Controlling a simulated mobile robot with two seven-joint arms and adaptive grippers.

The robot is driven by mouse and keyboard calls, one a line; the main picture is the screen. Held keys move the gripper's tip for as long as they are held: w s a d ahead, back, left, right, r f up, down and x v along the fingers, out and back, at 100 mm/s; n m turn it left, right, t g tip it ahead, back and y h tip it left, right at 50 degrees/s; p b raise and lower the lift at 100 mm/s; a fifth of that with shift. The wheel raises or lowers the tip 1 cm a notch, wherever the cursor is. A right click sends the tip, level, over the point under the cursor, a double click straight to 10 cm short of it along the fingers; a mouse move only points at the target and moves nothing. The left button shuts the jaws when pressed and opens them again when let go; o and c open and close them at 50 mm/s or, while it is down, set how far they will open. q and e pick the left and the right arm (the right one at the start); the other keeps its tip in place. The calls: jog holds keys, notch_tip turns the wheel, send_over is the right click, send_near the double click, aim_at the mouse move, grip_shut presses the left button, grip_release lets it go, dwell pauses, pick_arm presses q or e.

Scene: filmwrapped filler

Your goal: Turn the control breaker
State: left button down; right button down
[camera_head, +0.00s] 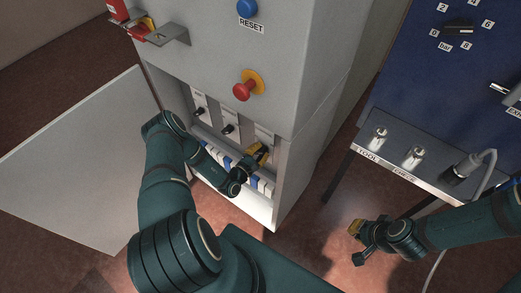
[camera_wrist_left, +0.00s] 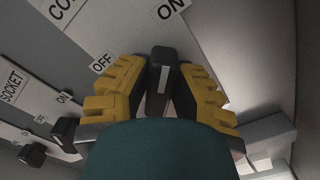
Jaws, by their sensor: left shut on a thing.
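The control breaker (camera_wrist_left: 163,62) is a black lever on the grey panel inside the open cabinet. In the left wrist view, my left gripper (camera_wrist_left: 162,85) has its yellow fingers on both sides of the lever and is shut on it. The ON label shows above the lever and the OFF label to its left. In the head view, my left gripper (camera_head: 257,155) is at the rightmost breaker and hides it. My right gripper (camera_head: 356,230) hangs in free space below the blue unit, away from the breakers; its finger opening is too small to judge.
Two more breakers, (camera_head: 200,110) and (camera_head: 228,129), sit to the left of my left gripper. The cabinet door (camera_head: 82,160) stands open at left. A red emergency button (camera_head: 244,90) and blue RESET button (camera_head: 247,8) are above. A blue unit (camera_head: 430,75) stands at right.

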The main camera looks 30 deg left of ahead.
pick_arm(q)
jog(key=shift+w, duration=0.1)
jog(key=c, duration=0.8)
grip_release()
jog(key=s, duration=0.8)
jog(key=s+a, duration=0.1)
jog(key=s, duration=0.3)
jog(key=shift+s, duration=0.1)
